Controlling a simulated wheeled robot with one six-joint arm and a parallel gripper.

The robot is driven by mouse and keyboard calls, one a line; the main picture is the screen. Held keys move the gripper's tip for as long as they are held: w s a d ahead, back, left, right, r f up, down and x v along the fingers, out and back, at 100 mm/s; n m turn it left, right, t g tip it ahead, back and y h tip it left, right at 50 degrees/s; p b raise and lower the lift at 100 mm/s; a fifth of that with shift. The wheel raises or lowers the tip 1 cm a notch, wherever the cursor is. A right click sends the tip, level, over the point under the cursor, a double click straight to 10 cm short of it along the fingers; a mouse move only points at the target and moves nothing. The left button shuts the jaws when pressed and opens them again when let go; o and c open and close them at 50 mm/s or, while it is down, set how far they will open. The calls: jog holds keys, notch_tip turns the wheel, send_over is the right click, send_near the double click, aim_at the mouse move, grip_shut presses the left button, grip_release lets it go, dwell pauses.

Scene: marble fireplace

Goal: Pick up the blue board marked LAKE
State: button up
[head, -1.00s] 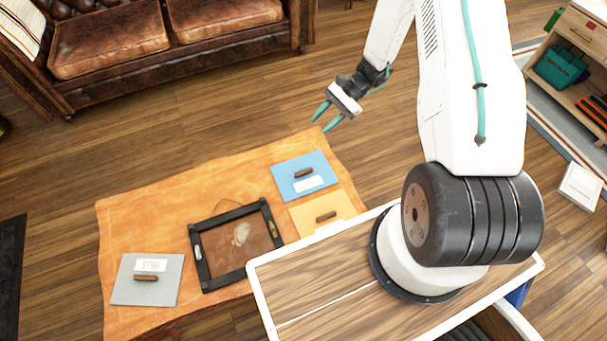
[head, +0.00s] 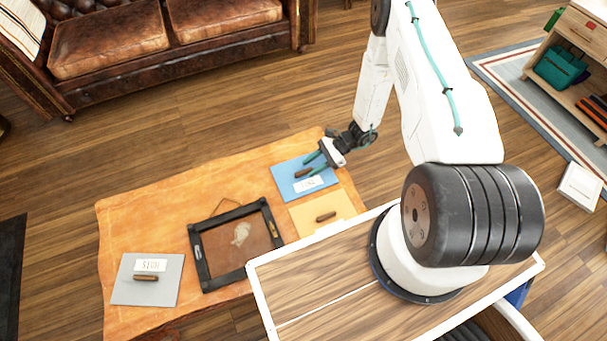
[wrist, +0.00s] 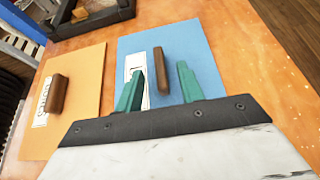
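The blue board (head: 285,183) lies flat on the far right part of the orange table, with a brown bar handle (head: 303,173) and a white label whose text I cannot read. In the wrist view the blue board (wrist: 208,62) has its handle (wrist: 161,70) upright in the picture. My gripper (head: 313,163) is over the blue board, its teal fingers apart. In the wrist view my gripper (wrist: 160,82) is open, and the handle shows between and beyond the fingertips. I cannot tell whether the fingers touch the board.
A yellow-orange board (head: 338,206) with its own handle lies close beside the blue one. A dark frame (head: 199,263) and a grey board (head: 169,291) lie farther left on the orange table (head: 150,210). A leather sofa (head: 190,50) stands behind.

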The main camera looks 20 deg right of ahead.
aim_at(304, 173)
jog(key=shift+x, duration=1.2)
grip_shut()
jog(key=shift+r, duration=0.1)
